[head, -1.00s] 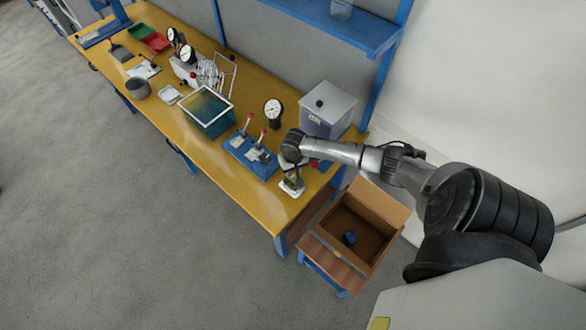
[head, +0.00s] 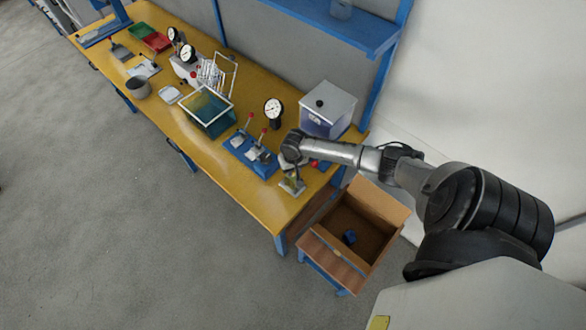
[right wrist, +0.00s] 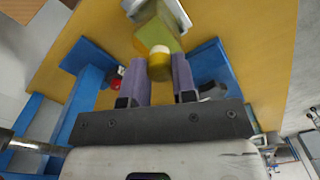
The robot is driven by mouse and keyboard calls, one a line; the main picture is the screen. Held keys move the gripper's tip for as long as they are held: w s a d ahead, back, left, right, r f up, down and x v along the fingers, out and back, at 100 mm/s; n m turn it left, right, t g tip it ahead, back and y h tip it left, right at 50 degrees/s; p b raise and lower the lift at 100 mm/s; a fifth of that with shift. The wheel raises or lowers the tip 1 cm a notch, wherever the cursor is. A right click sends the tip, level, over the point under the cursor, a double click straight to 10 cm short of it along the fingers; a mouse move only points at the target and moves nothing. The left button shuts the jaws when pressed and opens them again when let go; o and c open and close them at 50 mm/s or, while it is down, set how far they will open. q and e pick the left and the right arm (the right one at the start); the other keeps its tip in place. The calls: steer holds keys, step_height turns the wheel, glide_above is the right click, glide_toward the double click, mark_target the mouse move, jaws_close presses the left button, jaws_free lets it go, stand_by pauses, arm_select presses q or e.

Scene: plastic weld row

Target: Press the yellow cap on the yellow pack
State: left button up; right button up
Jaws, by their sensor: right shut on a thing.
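In the right wrist view my right gripper (right wrist: 160,78) is shut on the yellow cap (right wrist: 160,69), a small round piece with a pale end between the two fingers. The yellow pack (right wrist: 157,34), yellow-green and block-shaped, is just beyond the cap, on a pale plate (right wrist: 183,12). The cap overlaps the pack in this view; I cannot tell whether they touch or the cap is seated. In the head view my right gripper (head: 293,168) points down over the pack (head: 292,186) near the bench's right end. The cap is too small to make out there. My left gripper is not in view.
A blue fixture with red-knobbed levers (head: 248,157) stands close to the left of the pack. A dial gauge (head: 273,111) and a lidded grey bin (head: 327,112) are behind. An open cardboard box (head: 385,207) stands off the bench's right end. The front bench edge is clear.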

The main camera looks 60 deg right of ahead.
steer(key=shift+p, duration=0.3)
stand_by(0.6)
steer(key=o, duration=1)
steer(key=shift+c, duration=0.2)
steer(key=shift+o, duration=0.3)
steer(key=o, duration=0.4)
steer(key=shift+r, duration=0.1)
